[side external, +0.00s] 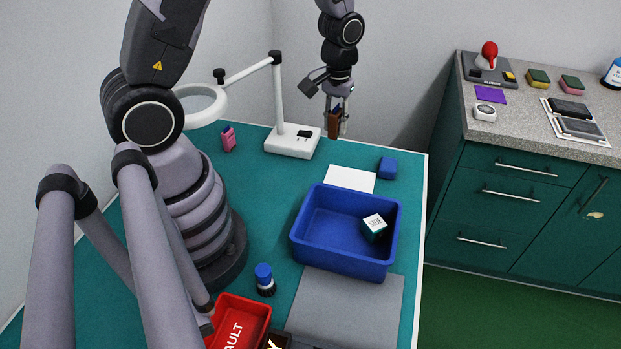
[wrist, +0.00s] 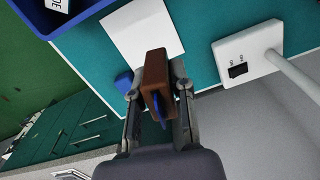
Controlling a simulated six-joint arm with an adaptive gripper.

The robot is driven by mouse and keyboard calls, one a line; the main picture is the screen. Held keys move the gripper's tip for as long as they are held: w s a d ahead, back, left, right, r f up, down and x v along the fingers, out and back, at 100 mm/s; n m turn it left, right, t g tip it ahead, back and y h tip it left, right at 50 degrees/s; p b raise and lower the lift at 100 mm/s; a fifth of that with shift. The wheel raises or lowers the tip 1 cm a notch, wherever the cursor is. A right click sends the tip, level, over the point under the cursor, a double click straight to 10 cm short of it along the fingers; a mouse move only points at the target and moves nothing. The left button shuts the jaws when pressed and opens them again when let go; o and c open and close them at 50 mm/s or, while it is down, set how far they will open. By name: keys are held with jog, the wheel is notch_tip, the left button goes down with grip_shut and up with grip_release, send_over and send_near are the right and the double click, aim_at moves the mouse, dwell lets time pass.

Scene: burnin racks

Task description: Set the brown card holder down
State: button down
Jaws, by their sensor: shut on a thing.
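The brown card holder (side external: 334,122) is held upright between the fingers of my gripper (side external: 339,118), above the far end of the teal table (side external: 257,183). In the wrist view the brown card holder (wrist: 155,75) sits between the two fingers of my gripper (wrist: 155,108), with something blue showing at its near side. My gripper is shut on it. How high it hangs above the table is hard to tell.
A white sheet (side external: 350,179) and a blue block (side external: 387,168) lie near it. The white lamp base (side external: 292,142) stands to the left. A blue bin (side external: 343,252) holds a white-topped cube (side external: 374,227). A pink item (side external: 228,139) stands farther left.

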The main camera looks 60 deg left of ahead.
aim_at(319, 177)
jog(key=s+a+n, duration=0.1)
jog(key=a+n, duration=0.1)
jog(key=a, duration=0.3)
jog(key=f, duration=1.5)
jog(key=shift+w+d, duration=0.1)
jog(key=shift+d, duration=0.1)
jog(key=shift+f, duration=0.2)
jog(key=c, duration=1)
grip_release()
jog(key=shift+r, duration=0.1)
